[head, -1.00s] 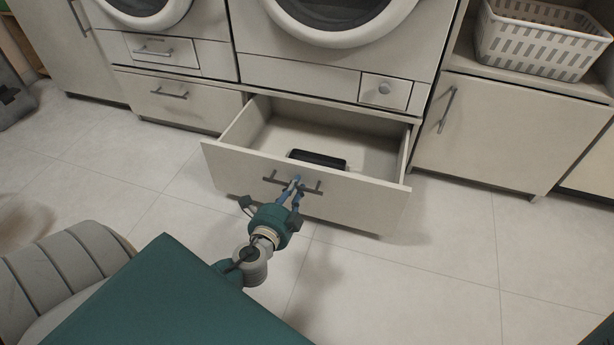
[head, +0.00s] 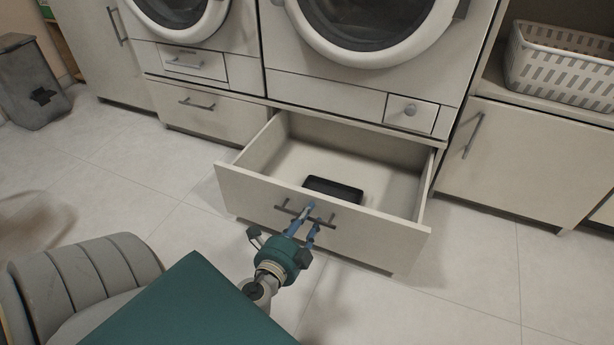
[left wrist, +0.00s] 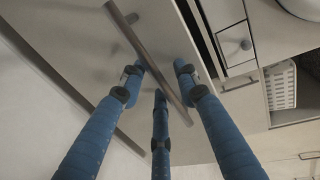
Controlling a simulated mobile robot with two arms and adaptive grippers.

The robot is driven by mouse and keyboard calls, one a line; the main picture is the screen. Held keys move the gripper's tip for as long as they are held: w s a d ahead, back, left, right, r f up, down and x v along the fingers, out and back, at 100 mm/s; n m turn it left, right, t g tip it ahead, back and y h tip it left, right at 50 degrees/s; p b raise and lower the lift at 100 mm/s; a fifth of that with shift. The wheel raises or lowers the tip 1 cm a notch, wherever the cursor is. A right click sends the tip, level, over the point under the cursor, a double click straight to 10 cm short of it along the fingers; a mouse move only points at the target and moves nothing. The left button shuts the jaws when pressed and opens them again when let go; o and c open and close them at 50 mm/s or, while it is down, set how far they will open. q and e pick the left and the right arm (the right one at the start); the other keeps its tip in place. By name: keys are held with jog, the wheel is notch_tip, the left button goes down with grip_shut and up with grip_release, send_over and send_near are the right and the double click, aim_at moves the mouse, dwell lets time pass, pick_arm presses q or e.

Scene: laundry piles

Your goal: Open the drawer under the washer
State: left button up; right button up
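The drawer (head: 330,215) under the right-hand washer (head: 350,85) is pulled well out, showing its pale inside. Its dark bar handle (head: 292,211) is on the front panel. A flat black object (head: 333,189) lies inside, near the front. My left gripper (head: 309,214) is at the handle. In the left wrist view its blue fingers (left wrist: 160,78) bend in around the handle bar (left wrist: 148,60), which runs slantwise between them. They appear shut on it, though exact contact is hard to see. My right gripper is not in view.
A shut drawer (head: 205,112) is under the left washer (head: 195,60). A cabinet (head: 525,155) with a white basket (head: 560,70) above it stands at the right. A grey bin (head: 32,85) is at the far left. The tiled floor (head: 470,280) beside the drawer is clear.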

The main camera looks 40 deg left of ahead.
pick_arm(q)
jog(key=shift+s, duration=0.1)
jog(key=v, duration=1.2)
dwell(0.4)
